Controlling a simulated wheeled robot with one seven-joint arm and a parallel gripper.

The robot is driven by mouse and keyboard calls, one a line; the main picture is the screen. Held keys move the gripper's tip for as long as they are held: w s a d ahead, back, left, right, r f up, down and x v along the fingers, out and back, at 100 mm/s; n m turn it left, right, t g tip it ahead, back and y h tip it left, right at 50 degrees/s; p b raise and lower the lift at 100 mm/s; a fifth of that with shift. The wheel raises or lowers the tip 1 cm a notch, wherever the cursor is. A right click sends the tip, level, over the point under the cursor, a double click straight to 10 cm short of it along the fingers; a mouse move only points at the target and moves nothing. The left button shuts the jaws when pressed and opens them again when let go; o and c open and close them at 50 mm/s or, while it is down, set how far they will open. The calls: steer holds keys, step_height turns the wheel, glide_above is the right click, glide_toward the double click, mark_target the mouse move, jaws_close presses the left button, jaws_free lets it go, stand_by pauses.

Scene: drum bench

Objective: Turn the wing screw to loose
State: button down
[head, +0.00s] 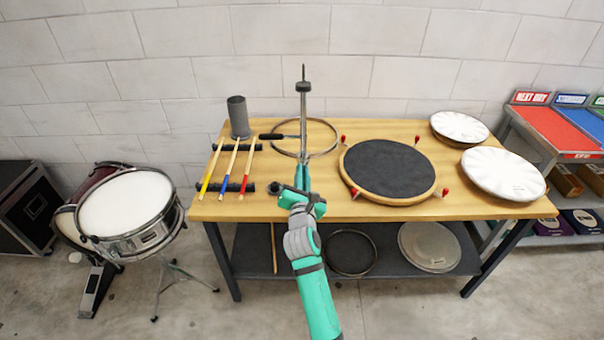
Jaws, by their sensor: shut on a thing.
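A thin upright metal stand (303,112) rises from a round ring base on the wooden bench, with a dark round collar near its top. My gripper (302,168) reaches up from the front, in line with the stand's lower post. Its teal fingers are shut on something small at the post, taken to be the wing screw. The screw itself is hidden by the fingers, so its turn and tightness cannot be seen.
On the bench (420,210), a black-handled rod (272,136) lies left of the post. Drumsticks (228,170) and a grey cylinder (238,118) are farther left. A dark drum pad (388,166) and two pale drumheads (502,173) are right. A drum (125,205) stands left.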

steer(key=shift+f+n, duration=0.1)
steer(key=shift+n, duration=0.3)
steer(key=c, duration=1.9)
jaws_free()
steer(key=shift+o, duration=0.2)
steer(key=shift+s, duration=0.1)
steer(key=s, duration=1)
steer(key=shift+s, duration=0.35)
